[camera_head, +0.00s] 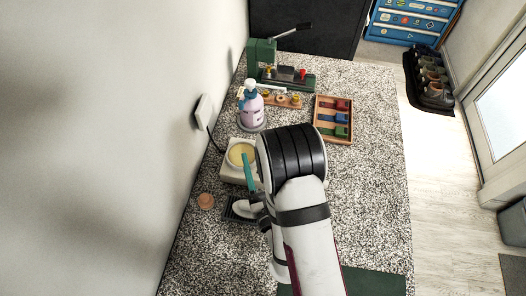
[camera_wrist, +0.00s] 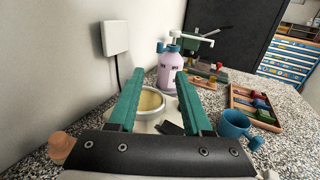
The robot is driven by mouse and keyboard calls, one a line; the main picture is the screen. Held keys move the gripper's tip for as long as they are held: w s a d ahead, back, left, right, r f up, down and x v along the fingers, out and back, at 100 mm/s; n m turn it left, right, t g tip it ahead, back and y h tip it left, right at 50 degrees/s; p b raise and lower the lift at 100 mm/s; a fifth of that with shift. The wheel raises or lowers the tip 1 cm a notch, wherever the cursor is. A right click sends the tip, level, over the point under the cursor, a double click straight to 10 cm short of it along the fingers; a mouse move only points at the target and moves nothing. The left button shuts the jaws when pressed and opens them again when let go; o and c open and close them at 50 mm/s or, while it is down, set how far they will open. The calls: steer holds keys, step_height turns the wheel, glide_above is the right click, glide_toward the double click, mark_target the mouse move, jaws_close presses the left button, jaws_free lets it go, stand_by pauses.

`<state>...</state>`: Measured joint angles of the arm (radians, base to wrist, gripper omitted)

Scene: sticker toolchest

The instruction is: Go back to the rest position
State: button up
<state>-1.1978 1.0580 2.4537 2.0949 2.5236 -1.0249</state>
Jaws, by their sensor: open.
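My gripper (camera_wrist: 160,84) is open in the wrist view, with its two green fingers spread apart and nothing held between them. Beyond and between the fingers is a white warmer with a round pot of pale yellow stuff (camera_wrist: 151,101). In the head view one green finger of my gripper (camera_head: 249,172) shows over the right side of the pot (camera_head: 239,153); the other finger is hidden by my arm. I cannot tell whether the finger touches the pot.
A blue mug (camera_wrist: 234,124) stands right of my gripper. A lilac bottle (camera_head: 250,108), a green press (camera_head: 262,54) and a wooden tray of coloured pieces (camera_head: 333,119) stand farther back. An orange-brown piece (camera_head: 206,201) lies left. The counter's right side (camera_head: 375,180) is clear.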

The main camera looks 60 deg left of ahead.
step_height(320, 180, up, 11)
steer(key=s+a+n+g+y, duration=0.1)
steer(key=n+g+y, duration=0.2)
steer(key=g, duration=0.2)
steer(key=s+d+r+n+g+h, duration=0.5)
steer(key=s+d+r+n+g, duration=0.1)
steer(key=d+r+n+g, duration=0.4)
steer(key=w+d+f+n+t+h, duration=0.1)
steer(key=d+f+t+h, duration=0.2)
steer(key=d, duration=0.6)
steer(key=w+d+f+n+t+h, duration=0.1)
steer(key=w+d+f+t+h, duration=0.1)
steer(key=d+h, duration=0.3)
steer(key=w+d+f+n+t+h, duration=0.1)
steer(key=d+f+t+h, duration=0.3)
steer(key=d, duration=1)
steer(key=shift+w+f+h, duration=0.55)
steer(key=shift+w+h, duration=0.05)
steer(key=shift+a, duration=0.1)
